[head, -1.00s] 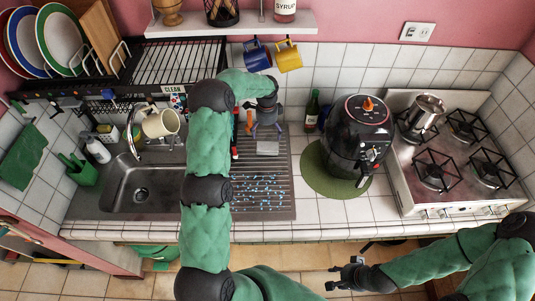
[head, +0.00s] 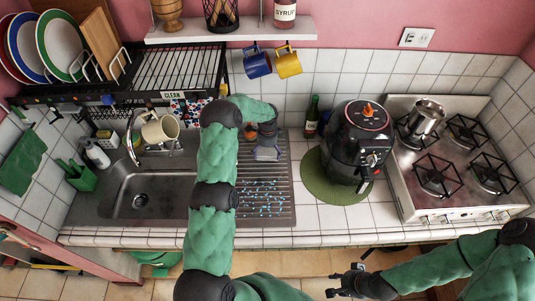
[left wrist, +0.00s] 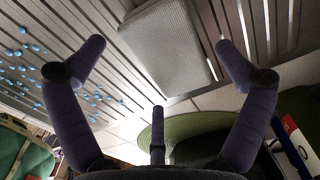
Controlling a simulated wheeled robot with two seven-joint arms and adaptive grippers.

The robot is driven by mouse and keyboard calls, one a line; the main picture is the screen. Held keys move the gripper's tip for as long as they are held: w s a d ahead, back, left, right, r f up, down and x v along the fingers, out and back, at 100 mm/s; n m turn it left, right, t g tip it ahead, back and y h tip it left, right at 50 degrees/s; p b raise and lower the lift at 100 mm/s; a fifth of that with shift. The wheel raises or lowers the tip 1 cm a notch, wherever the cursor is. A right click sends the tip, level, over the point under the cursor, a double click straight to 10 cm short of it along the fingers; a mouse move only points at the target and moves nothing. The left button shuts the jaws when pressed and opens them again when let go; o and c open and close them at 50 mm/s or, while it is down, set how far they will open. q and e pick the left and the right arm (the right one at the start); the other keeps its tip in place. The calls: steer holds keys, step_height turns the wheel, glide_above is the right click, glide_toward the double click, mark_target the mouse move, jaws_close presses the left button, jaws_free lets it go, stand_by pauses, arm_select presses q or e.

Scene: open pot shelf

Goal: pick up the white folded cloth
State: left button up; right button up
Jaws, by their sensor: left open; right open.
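The white folded cloth (left wrist: 168,45) lies on the ribbed metal drainboard. In the left wrist view it is a pale rectangle between the spread fingers of my left gripper (left wrist: 155,55), with a visible gap to either finger. In the head view the cloth (head: 267,154) is small and partly covered by my left gripper (head: 268,142), which is over it from the back. My left gripper is open and holds nothing. My right gripper (head: 345,281) is open and empty, low at the front, below the counter edge.
Blue drops cover the drainboard (head: 284,195) in front. A black air fryer (head: 350,145) stands on a round green mat (head: 322,190) to the right. A green bottle (head: 312,115) stands behind. The sink (head: 150,190) is left. Two mugs hang above.

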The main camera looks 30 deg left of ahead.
mark_target(267, 154)
arm_select(q)
steer(key=shift+f, duration=1.05)
steer(key=c, duration=0.9)
steer(key=shift+c, duration=0.2)
step_height(267, 154, up, 10)
steer(key=shift+b, duration=0.45)
steer(key=o, duration=0.5)
steer(key=c, duration=0.5)
